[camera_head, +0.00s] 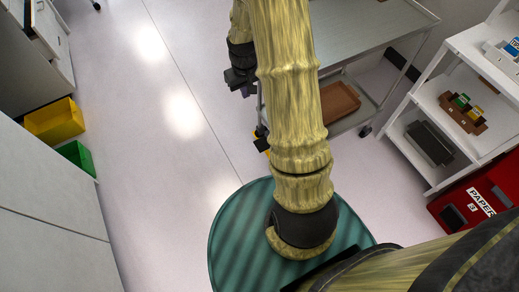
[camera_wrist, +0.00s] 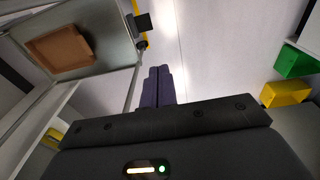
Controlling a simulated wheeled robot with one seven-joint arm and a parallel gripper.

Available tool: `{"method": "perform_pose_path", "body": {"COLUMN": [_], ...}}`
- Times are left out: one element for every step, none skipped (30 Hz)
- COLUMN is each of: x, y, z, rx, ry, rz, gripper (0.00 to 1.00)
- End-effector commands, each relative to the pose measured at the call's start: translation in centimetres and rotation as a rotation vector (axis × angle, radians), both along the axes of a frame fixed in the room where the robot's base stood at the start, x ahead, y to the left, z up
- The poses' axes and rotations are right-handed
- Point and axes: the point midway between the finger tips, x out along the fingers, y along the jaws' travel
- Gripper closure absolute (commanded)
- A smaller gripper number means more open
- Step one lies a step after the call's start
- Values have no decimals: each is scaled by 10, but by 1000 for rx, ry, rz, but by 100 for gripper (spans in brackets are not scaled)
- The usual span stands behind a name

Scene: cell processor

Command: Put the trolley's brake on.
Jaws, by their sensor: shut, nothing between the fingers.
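The metal trolley (camera_head: 362,30) stands at upper centre-right in the head view, partly behind my arm. Its lower shelf (camera_wrist: 108,42) fills the upper left of the wrist view. A yellow bar with a black pad (camera_wrist: 143,22), perhaps the brake lever, shows at the trolley's near edge. In the head view a small yellow part with a black pad (camera_head: 262,144) shows low by the trolley's left side, partly hidden by my arm. My gripper (camera_wrist: 158,72) is shut and empty, its dark fingers together, apart from the pad and to one side of it.
A brown tray (camera_head: 339,102) lies on the trolley's lower shelf. A white shelf unit (camera_head: 447,140) and a red paper bin (camera_head: 470,204) stand to the right. Yellow (camera_head: 55,121) and green (camera_head: 77,157) bins sit along the left cabinets. The floor between is clear.

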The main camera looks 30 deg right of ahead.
Motion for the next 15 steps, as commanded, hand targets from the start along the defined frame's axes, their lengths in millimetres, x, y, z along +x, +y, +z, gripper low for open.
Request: {"method": "perform_pose_path", "body": {"x": [4, 7, 10, 13, 15, 18, 20, 22, 24, 26, 27, 30, 31, 32, 34], "y": [-6, -9, -12, -15, -18, -22, -25, -28, -32, -35, -38, -42, -45, -48, -52], "z": [-37, -49, -66, -78, -90, -107, -120, -132, -149, -162, -175, -192, -205, -218, -235], "rx": [1, 2, 3, 2, 3, 4, 5, 5, 7, 7, 7, 8, 10, 11, 13], "ry": [9, 13, 17, 21, 24, 29, 33, 36, 42, 45, 49, 53, 57, 61, 66], "rz": [-2, -1, 0, 0, 0, 0, 1, 1, 2, 2, 2, 2, 2, 3, 4], "gripper": [100, 100, 100, 100, 100, 100, 100, 100, 100, 100, 100, 100, 100, 100, 100]}}
